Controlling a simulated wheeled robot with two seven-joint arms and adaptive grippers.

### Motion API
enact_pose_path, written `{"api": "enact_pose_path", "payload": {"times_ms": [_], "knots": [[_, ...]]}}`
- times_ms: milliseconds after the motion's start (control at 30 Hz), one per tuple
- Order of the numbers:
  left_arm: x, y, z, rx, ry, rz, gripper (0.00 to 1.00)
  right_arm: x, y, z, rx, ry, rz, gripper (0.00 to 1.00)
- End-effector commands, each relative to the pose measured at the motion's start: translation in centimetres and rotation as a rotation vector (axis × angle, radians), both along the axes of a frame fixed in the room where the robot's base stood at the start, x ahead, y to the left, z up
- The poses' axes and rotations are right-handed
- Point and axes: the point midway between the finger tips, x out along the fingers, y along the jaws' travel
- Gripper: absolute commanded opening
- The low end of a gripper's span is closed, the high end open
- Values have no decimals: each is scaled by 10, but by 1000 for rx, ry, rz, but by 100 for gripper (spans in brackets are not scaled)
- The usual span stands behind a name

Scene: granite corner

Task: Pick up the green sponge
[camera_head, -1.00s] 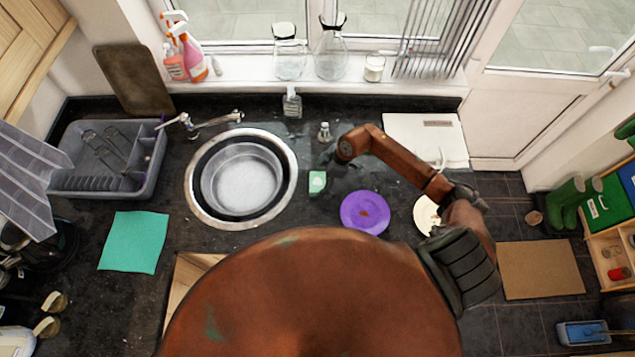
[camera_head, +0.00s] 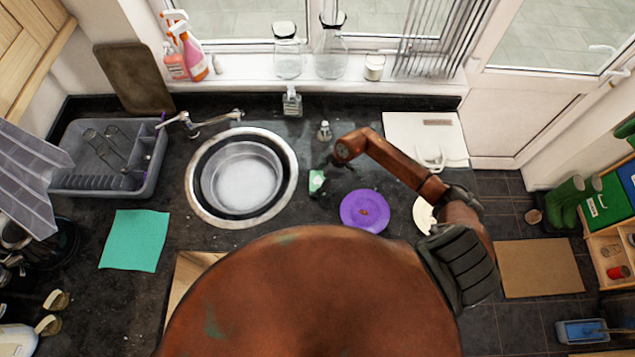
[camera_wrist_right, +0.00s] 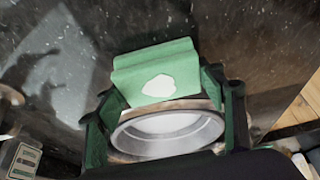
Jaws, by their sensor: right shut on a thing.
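The green sponge (camera_head: 316,182) with a white patch is on the dark granite counter, right of the round sink, in the head view. My right gripper (camera_head: 326,169) reaches it from the right, low over the counter. In the right wrist view the sponge (camera_wrist_right: 157,72) sits between the two fingers of my right gripper (camera_wrist_right: 165,110), which is shut on it. Whether the sponge touches the counter is unclear. My left gripper is not in view.
A purple plate (camera_head: 364,211) lies just right of the sponge. The sink (camera_head: 196,205) with a metal bowl is to the left. A teal cloth (camera_head: 135,240) and a grey dish rack (camera_head: 105,183) are farther left. A soap bottle (camera_head: 292,103) stands behind.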

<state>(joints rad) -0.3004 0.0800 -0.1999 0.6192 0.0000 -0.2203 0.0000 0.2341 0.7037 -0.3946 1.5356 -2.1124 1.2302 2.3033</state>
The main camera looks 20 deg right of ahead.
Motion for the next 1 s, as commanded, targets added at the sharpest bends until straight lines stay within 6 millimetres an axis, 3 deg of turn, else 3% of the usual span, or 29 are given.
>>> {"api": "enact_pose_path", "payload": {"times_ms": [367,567,833,1000], "knots": [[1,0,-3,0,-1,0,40,1,-1,6,-1,-2,1,44],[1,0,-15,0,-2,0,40,0,-1,33,-3,-5,4,44],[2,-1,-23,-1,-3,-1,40,-51,3,89,-3,-4,4,44],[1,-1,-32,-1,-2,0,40,-90,6,105,-3,-1,2,44]]}}
